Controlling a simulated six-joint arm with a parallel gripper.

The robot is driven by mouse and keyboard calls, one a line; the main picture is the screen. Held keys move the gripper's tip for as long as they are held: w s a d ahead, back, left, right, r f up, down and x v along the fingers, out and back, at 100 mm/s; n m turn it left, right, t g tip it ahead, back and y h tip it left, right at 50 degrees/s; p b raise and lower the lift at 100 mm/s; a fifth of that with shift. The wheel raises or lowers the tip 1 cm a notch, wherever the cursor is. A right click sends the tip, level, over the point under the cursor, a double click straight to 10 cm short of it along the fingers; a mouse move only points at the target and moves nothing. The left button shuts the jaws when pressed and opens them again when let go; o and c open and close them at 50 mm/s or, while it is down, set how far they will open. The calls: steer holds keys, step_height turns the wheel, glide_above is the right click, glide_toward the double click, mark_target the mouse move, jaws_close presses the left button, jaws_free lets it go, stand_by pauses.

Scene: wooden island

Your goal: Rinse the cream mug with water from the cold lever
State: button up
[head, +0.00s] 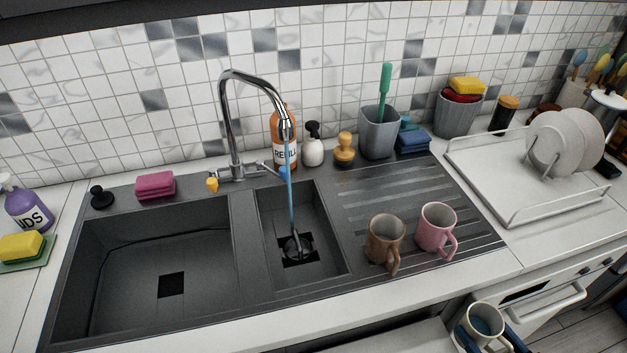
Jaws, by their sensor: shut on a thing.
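The cream mug (471,327) is at the bottom right, in front of the counter edge, with its opening upward. Its inside shows blue-grey; I cannot tell whether that is liquid. My gripper (491,342) is shut on it, with dark blue fingers at its near side, partly cut off by the frame. The chrome tap (228,118) arches over the small basin (330,262). A blue stream of water (291,205) runs from its spout to the basin's drain. The cold lever (283,172) has a blue tip at the right of the tap's base. The other lever (212,184) has a yellow-orange tip.
A brown mug (384,238) and a pink mug (436,226) stand on the ribbed drainboard (365,190) right of the small basin. The large basin (125,265) is empty. Bottles, a brush and a grey cup (378,135) line the back. A dish rack (490,180) stands right.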

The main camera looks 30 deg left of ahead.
steer(key=shift+s+a, duration=0.2)
steer(key=shift+s, duration=0.1)
steer(key=s+v, duration=0.1)
steer(key=v, duration=0.9)
steer(key=shift+a, duration=0.35)
steer(key=shift+w, duration=0.1)
stand_by(0.4)
steer(key=s+d+r+p, duration=0.3)
steer(key=r, duration=0.2)
steer(key=shift+s+d+p, duration=0.15)
steer(key=shift+d+p, duration=0.2)
stand_by(0.7)
